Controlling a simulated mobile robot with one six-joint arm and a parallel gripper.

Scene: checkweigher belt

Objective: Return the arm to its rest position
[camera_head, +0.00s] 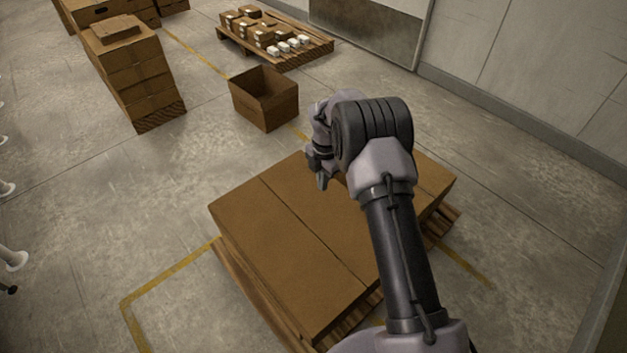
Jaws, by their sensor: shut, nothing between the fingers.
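My gripper (321,180) shows in the head view at the end of my arm, pointing down over the far part of a large closed carton stack (290,235). It is shut and holds nothing. My arm rises from the bottom right of the picture, bends at a dark joint and hides part of the carton tops. I cannot tell how high the gripper is above the cartons.
The cartons rest on a wooden pallet (243,290). An open empty box (264,98) stands on the floor beyond. A pallet (313,50) with small boxes and white packs is at the back, a tall carton stack (130,70) at left. A wall (540,60) bounds the right.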

